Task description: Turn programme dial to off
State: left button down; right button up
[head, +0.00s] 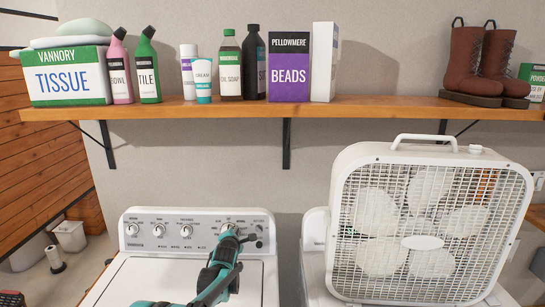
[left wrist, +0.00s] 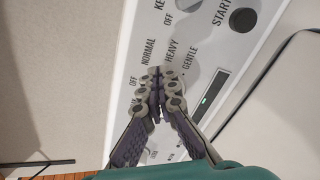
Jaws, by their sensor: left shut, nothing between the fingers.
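The washing machine's white control panel (head: 205,247) stands at the lower left of the head view, with several dials along it. The dial at its right end (head: 227,227) is partly covered by my left gripper (head: 242,237). My right gripper is out of view.
A white box fan (head: 430,225) stands to the right, on another white appliance (head: 315,250). A wooden shelf (head: 200,108) with bottles, boxes and boots runs above the panel. In the wrist view another knob (left wrist: 188,4) and a dark display (left wrist: 210,93) lie near the fingers.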

pick_arm(q)
jog(key=shift+a+b, duration=0.2)
jog(key=shift+b, duration=0.2)
jog(key=shift+d+r, duration=0.3)
jog(key=shift+p+v, duration=0.4)
jog(key=shift+v, duration=2.55)
jog(key=shift+d, duration=0.1)
